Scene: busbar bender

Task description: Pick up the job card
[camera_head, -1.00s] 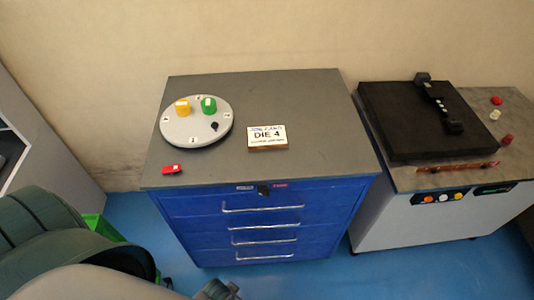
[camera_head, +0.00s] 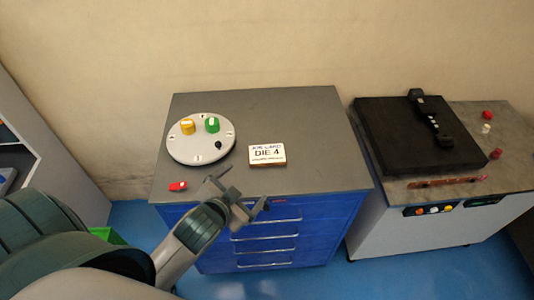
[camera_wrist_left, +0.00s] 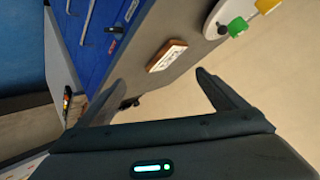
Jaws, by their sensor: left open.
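The job card (camera_head: 267,154) is a small white plate with dark print reading "DIE 4" and a brown lower edge. It lies on the grey top of the blue drawer cabinet (camera_head: 310,180). It also shows in the left wrist view (camera_wrist_left: 167,55), beyond and between the fingers. My left gripper (camera_head: 244,189) is open and empty, over the front edge of the cabinet, nearer to me than the card and apart from it. Its two fingers show spread in the left wrist view (camera_wrist_left: 158,94). My right gripper is not in view.
A round grey plate (camera_head: 190,152) with yellow and green pieces and a black knob lies left of the card. A small red object (camera_head: 178,186) lies near the front left edge. The machine with a black block (camera_head: 400,140) stands to the right. The cabinet top right of the card is clear.

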